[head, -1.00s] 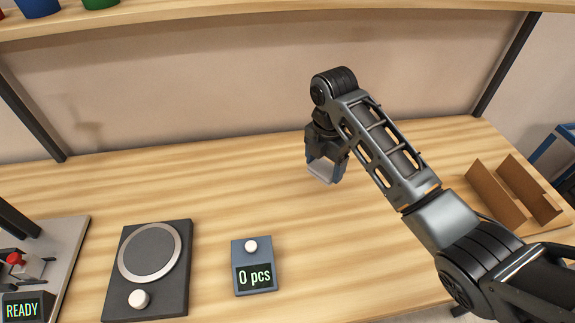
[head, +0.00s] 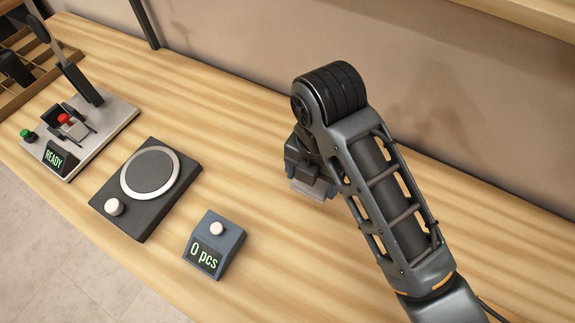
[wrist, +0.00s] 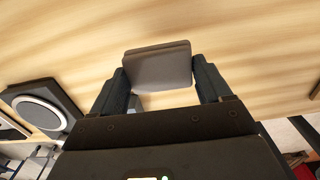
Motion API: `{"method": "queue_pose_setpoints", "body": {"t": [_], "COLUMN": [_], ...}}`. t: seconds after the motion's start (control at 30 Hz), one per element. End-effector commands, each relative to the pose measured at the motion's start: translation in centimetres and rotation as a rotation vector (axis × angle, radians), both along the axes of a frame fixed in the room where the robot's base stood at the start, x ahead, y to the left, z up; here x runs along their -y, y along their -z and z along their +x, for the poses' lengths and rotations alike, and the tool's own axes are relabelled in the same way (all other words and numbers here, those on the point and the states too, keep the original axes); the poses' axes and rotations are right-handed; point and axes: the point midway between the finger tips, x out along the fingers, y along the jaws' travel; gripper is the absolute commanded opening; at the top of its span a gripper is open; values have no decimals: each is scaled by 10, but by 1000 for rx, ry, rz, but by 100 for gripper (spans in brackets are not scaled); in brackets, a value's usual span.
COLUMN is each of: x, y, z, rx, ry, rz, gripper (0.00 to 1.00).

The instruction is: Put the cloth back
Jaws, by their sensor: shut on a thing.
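My gripper (head: 312,178) is above the bench, right of the counter box, with its fingers pointing down. In the wrist view its two dark fingers (wrist: 158,82) are shut on a flat grey folded cloth (wrist: 158,66). In the head view only the cloth's pale lower edge (head: 312,190) shows below the fingers; my arm hides the rest. The cloth appears held above the wooden bench top, but the exact gap cannot be told.
A counter box (head: 215,246) reading "0 pcs" stands left of my gripper. Beyond it are a black turntable unit (head: 183,201) and a marker machine (head: 110,114) reading "READY". A shelf (head: 520,18) hangs above the back wall. Bench top around the gripper is clear.

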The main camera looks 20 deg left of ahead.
Motion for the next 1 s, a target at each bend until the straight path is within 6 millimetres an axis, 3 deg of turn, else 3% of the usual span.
{"method": "queue_pose_setpoints", "body": {"t": [0.17, 0.2, 0.6, 0.87, 1.0], "x": [-11, -16, -76, -90, -89], "y": [12, 21, 54, 66, 84], "z": [3, 8, 43, 51, 50], "rx": [-7, -4, -5, -4, -7], "ry": [-3, -3, 0, 3, 3], "rz": [-2, -4, -4, -4, -5], "gripper": [49, 49, 49, 49, 49]}}
